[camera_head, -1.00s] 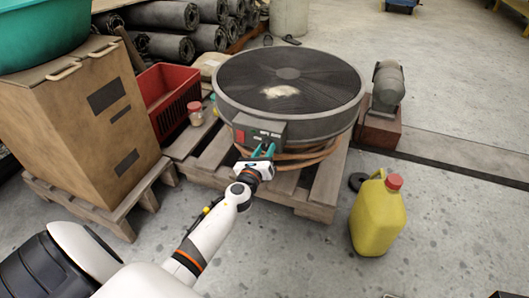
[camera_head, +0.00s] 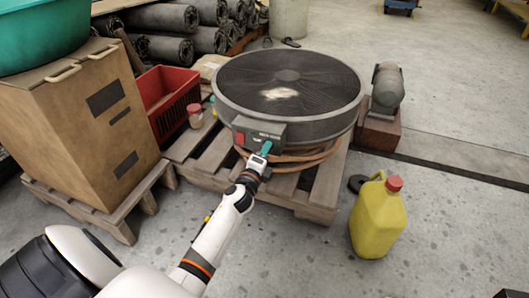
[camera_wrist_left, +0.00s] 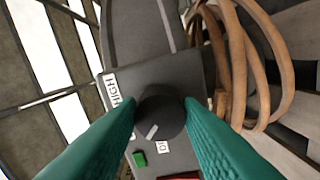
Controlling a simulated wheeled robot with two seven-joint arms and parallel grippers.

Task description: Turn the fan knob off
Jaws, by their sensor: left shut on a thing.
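The round black fan (camera_head: 288,88) lies flat on a wooden pallet, with a dark control box (camera_head: 258,132) on its near side. In the left wrist view the black fan knob (camera_wrist_left: 160,112) sits between the green fingertips of my left gripper (camera_wrist_left: 160,110), which touch its sides. A pale pointer line on the knob slants toward the lower left. A "HIGH" label is at its left and another label, partly readable, below. In the head view my left gripper (camera_head: 264,149) is at the front of the box and hides the knob. My right gripper is not in view.
Brown hose coils (camera_head: 300,158) lie under the fan, right of the box. A yellow jug (camera_head: 376,218) stands at the right on the floor. A red crate (camera_head: 172,98), a small jar (camera_head: 195,115) and a cardboard box (camera_head: 85,125) stand at the left.

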